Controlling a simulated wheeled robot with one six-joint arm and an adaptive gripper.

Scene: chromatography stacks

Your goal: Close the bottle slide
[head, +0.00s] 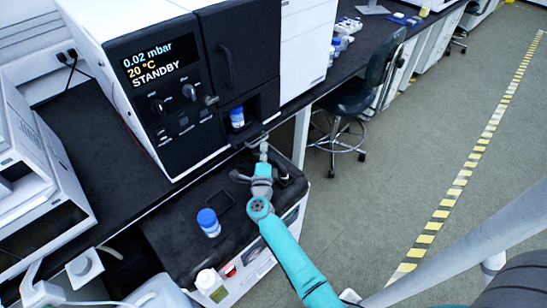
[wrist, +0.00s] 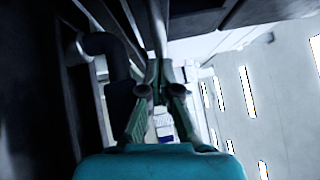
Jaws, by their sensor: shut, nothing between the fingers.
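The bottle slide (head: 254,141) is at the foot of the bay in the dark front of the instrument (head: 186,113). Its front edge seems to stick out a little from the bench edge; how far is hard to tell. A blue-capped bottle (head: 237,118) stands upright in the bay. My gripper (head: 263,154) is shut and empty just in front of the slide, pointing at it. I cannot tell whether it touches the slide. In the wrist view my fingers (wrist: 161,75) are close together, with a dark curved bar (wrist: 100,44) to their left.
A second blue-capped bottle (head: 208,222) stands on the dark lower unit (head: 165,240), left of my arm. A stool (head: 365,85) is at the right, beyond open floor (head: 390,170).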

